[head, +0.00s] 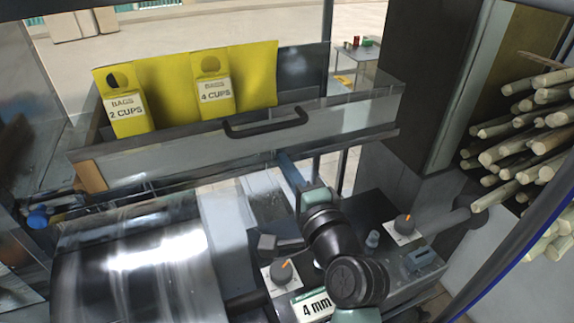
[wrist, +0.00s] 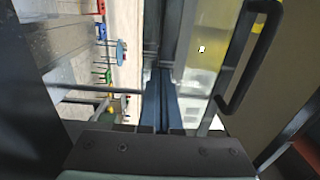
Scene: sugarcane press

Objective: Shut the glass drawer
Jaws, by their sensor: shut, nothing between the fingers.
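The glass drawer (head: 165,153) is the long see-through box in the upper part of the head view. Its black handle (head: 268,124) is on the clear front panel, and the handle also shows at the right in the wrist view (wrist: 247,58). My gripper (head: 283,157) is below the handle, close to the drawer's lower edge. In the wrist view my gripper's blue-grey fingers (wrist: 160,82) are together with nothing between them, left of the handle. I cannot tell whether the fingertips touch the drawer.
Yellow bag boxes (head: 217,88) stand at the drawer. Below are a shiny metal roller cover (head: 135,262) and a dark control panel with knobs (head: 404,226). Sugarcane stalks (head: 530,135) are stacked at the right. A small table (head: 356,52) stands farther back.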

